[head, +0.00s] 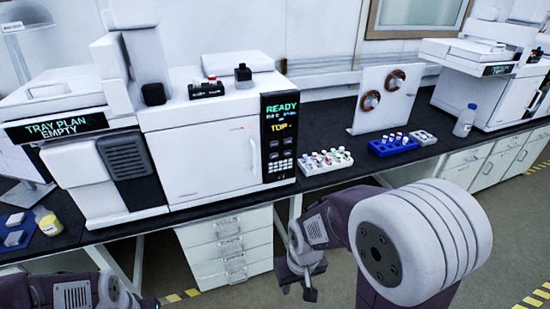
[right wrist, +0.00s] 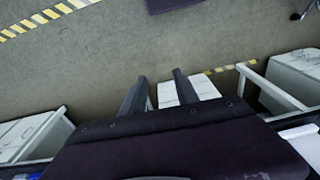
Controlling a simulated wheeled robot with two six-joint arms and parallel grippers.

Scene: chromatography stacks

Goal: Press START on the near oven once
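The near oven (head: 205,160) is a white box on the black bench, with its front door shut. Its dark control panel (head: 279,138) at the right front reads READY and TOP, with small keys (head: 280,163) under the text. The key labels are too small to read. My right gripper (head: 302,280) hangs in front of the bench, below the counter edge and apart from the oven. The right wrist view shows its two fingers (right wrist: 160,75) spread with nothing between them. My left arm shows at the lower left, but its gripper is out of view.
Vial trays, a white one (head: 325,161) and a blue one (head: 393,145), stand right of the oven. A white board (head: 385,98) holds two coils behind them. A bottle (head: 464,122) and another instrument (head: 490,80) stand farther right. A drawer unit (head: 227,245) is under the bench.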

